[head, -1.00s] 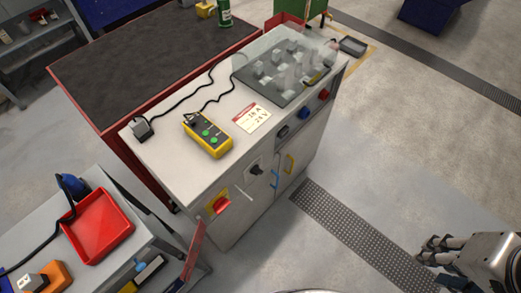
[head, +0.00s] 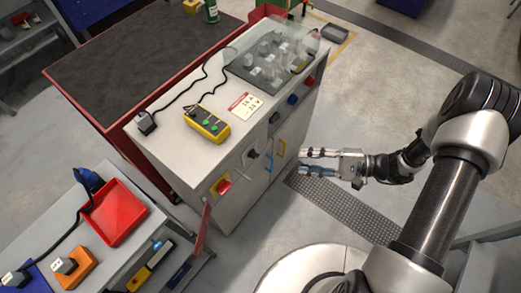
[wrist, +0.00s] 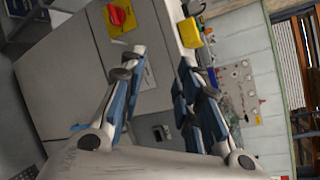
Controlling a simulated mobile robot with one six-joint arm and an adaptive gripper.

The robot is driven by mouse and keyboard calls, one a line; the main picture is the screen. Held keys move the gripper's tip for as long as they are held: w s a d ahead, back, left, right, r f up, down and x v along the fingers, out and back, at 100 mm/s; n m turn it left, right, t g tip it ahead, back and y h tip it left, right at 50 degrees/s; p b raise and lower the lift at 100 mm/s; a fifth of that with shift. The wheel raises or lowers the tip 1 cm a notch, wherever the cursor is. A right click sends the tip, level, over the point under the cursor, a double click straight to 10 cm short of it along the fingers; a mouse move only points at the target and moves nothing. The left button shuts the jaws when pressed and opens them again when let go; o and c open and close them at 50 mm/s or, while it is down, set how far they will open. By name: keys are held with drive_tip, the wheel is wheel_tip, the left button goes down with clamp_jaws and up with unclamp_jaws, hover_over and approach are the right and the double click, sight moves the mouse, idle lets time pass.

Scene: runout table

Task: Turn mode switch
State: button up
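The mode switch (head: 251,154) looks like a black knob on a pale plate, on the front of the grey cabinet (head: 225,165). It lies right of and above a red rotary switch (head: 222,187) on a yellow plate, which also shows in the wrist view (wrist: 117,15). My gripper (head: 312,162) is open and empty, in front of the cabinet and apart from it, right of the black knob in the head view. In the wrist view the two fingers (wrist: 160,90) are spread, with the cabinet front beyond. I cannot clearly make out the black knob there.
A yellow pendant box (head: 209,123) with a cable lies on the cabinet top. A cart with a red tray (head: 115,212) stands at left. Floor before the cabinet is clear.

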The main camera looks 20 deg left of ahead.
sight(257, 157)
wheel_tip(257, 157, down, 14)
drive_tip(key=s+m+t+y+p, duration=0.1)
drive_tip(key=s+m+t+p, duration=0.1)
drive_tip(key=m+t, duration=0.55)
drive_tip(key=shift+n, duration=0.25)
drive_tip(key=b+x, duration=0.2)
drive_tip(key=x, duration=1.5)
drive_tip(key=shift+a+f+b, duration=0.1)
drive_tip(key=shift+a+b, duration=0.25)
drive_tip(key=shift+b, duration=0.05)
drive_tip(key=shift+c, duration=0.2)
clamp_jaws()
